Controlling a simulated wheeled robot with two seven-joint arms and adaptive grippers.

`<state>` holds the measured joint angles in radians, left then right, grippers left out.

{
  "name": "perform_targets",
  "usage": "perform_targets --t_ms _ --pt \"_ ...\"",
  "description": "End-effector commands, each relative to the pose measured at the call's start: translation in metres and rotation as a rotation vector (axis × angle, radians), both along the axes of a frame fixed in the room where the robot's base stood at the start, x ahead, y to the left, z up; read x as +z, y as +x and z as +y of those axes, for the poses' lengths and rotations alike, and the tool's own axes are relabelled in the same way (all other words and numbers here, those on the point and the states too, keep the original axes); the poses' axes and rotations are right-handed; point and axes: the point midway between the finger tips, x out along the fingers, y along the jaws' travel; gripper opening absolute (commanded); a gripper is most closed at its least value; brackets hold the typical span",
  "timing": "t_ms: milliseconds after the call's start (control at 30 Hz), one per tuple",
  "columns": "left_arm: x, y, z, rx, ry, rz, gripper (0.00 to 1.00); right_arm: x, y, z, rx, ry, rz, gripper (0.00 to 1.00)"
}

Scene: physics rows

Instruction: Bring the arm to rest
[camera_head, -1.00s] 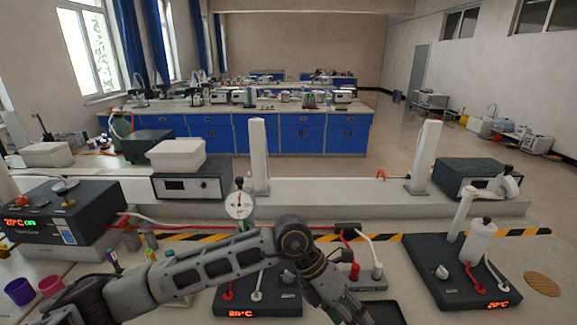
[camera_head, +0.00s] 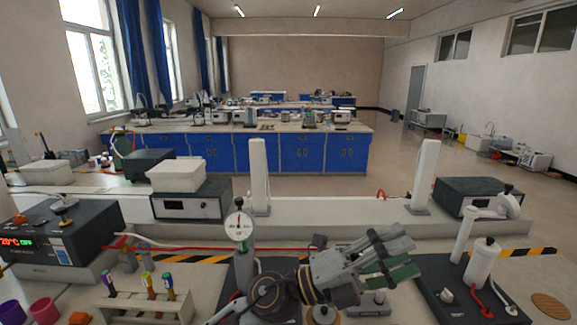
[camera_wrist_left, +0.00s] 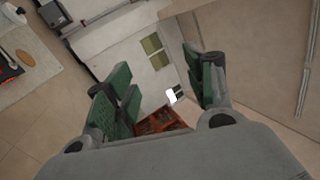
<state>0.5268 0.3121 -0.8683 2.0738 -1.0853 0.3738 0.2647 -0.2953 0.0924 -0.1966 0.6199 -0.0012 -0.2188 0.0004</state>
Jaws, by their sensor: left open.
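My left gripper (camera_head: 396,258) is in the lower right middle of the head view, raised over the bench and pointing right. Its green-padded fingers are apart and nothing is between them. In the left wrist view the fingers (camera_wrist_left: 165,92) also stand apart, with the room's floor and wall beyond them. The arm behind it shows as a thick joint at the bottom middle of the head view. My right gripper is not in view.
A black instrument with a white cylinder (camera_head: 480,262) stands right of the gripper. A round dial gauge (camera_head: 238,226) stands behind the arm. A test tube rack (camera_head: 140,305) and a heater unit (camera_head: 60,238) are at the left.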

Motion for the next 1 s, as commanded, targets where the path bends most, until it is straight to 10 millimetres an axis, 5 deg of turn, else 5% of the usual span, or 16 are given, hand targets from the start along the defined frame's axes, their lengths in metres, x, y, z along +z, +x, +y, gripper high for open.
perform_targets --t_ms 233,467,767,1000 --pt "0.019 0.050 0.046 0.186 -0.205 0.242 0.54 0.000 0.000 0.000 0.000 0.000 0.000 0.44" --pt "0.009 0.098 0.100 0.368 -0.355 0.481 0.54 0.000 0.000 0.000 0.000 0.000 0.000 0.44" --pt "-0.045 0.145 0.178 0.615 -0.492 0.811 0.54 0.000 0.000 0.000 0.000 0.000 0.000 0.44" --pt "-0.113 0.160 0.237 0.814 -0.550 1.087 0.54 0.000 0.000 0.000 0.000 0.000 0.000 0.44"
